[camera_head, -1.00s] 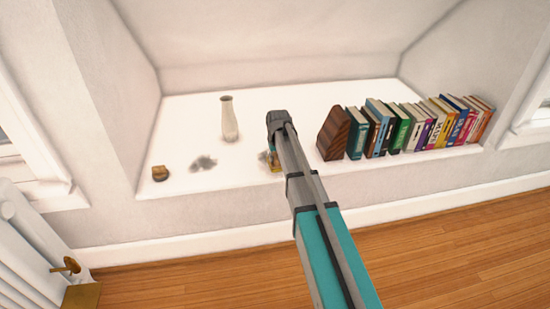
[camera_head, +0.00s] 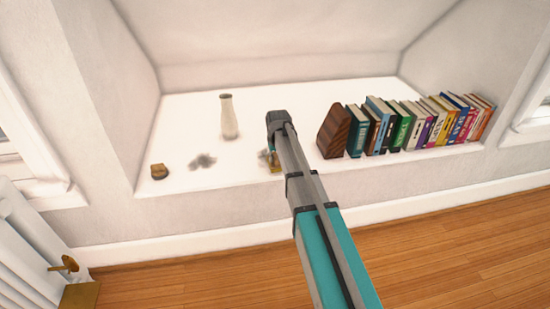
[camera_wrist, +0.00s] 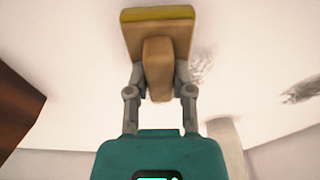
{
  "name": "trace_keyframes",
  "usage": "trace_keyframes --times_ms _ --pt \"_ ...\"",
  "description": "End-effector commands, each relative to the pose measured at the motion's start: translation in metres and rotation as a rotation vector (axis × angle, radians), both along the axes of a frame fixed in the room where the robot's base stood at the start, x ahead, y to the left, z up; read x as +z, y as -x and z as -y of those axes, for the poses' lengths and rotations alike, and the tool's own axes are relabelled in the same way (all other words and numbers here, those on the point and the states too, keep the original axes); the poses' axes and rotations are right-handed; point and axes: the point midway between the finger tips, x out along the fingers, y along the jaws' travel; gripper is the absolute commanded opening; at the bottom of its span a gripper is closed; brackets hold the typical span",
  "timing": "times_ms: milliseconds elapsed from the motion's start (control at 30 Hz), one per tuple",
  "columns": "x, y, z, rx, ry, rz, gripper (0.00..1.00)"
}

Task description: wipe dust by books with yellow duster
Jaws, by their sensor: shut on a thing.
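My gripper (camera_wrist: 160,80) is shut on the wooden handle of the yellow duster (camera_wrist: 158,13), whose yellow edge faces the top of the wrist view. In the head view the duster (camera_head: 275,168) shows only partly below my wrist, at the front of the white ledge. Contact with the ledge is hard to tell. A grey dust patch (camera_head: 263,155) lies just left of the duster, partly hidden by my arm; it also shows beside the duster in the wrist view (camera_wrist: 202,68). Another dust patch (camera_head: 203,161) lies farther left. The row of books (camera_head: 420,124) stands at the right.
A dark wooden bookend (camera_head: 334,133) stands between my gripper and the books. A pale vase (camera_head: 229,117) stands behind the dust patches. A small yellow-brown block (camera_head: 159,172) sits at the ledge's left front. The back of the ledge (camera_head: 300,95) is clear.

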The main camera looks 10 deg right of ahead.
Motion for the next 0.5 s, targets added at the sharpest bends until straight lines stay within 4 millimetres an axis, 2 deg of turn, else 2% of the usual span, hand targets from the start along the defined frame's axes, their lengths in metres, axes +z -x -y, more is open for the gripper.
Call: trace_keyframes --times_ms 500 --pt "-0.0081 0.0 -0.0003 0.0 0.0 0.0 0.0"
